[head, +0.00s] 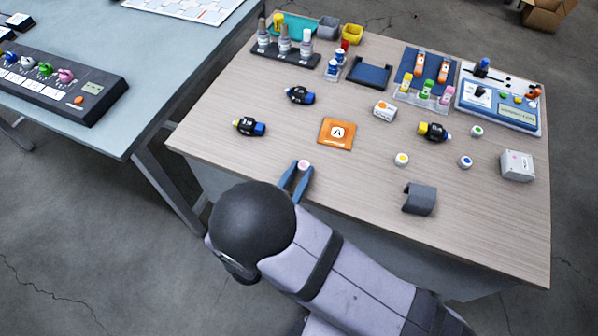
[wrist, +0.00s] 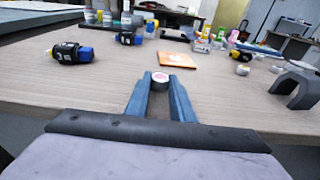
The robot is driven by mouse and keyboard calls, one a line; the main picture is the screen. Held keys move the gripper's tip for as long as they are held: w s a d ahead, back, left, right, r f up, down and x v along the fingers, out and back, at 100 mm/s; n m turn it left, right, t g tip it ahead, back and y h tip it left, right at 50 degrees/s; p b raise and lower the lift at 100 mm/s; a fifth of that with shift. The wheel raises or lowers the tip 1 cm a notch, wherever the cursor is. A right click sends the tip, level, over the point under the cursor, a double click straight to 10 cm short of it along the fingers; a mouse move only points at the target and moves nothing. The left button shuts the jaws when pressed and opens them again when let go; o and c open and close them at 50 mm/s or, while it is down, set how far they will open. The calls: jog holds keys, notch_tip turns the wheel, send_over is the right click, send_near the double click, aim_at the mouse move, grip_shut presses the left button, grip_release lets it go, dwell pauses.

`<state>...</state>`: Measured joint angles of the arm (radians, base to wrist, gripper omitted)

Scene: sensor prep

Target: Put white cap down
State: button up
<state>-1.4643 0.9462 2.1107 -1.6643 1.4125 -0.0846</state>
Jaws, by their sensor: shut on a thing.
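The white cap (head: 304,164) has a pink mark on its top. It is held between the blue fingers of my gripper (head: 297,178), near the front left part of the wooden table (head: 230,150). In the wrist view the cap (wrist: 160,77) sits between the two fingertips of my gripper (wrist: 161,84). I cannot tell whether the cap touches the table or is just above it. Similar white caps with yellow (head: 402,159), blue (head: 465,161) and green (head: 477,131) marks stand on the right part of the table.
An orange card (head: 337,134) lies beyond my gripper. Black sensors with blue ends (head: 250,127) (head: 299,96) lie at the left, and one with yellow (head: 433,131) at the right. A dark grey curved block (head: 420,199) stands at front right. Bare wood surrounds the gripper.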

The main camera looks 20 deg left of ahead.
jog(key=shift+f, duration=0.25)
jog(key=o, duration=1)
jog(key=s+b, duration=0.1)
jog(key=s, duration=0.6)
jog(key=shift+a+r+b, duration=0.15)
jog(key=shift+r+b, duration=0.15)
jog(key=shift+r, duration=0.15)
jog(key=shift+o, duration=0.8)
jog(key=shift+s, duration=0.15)
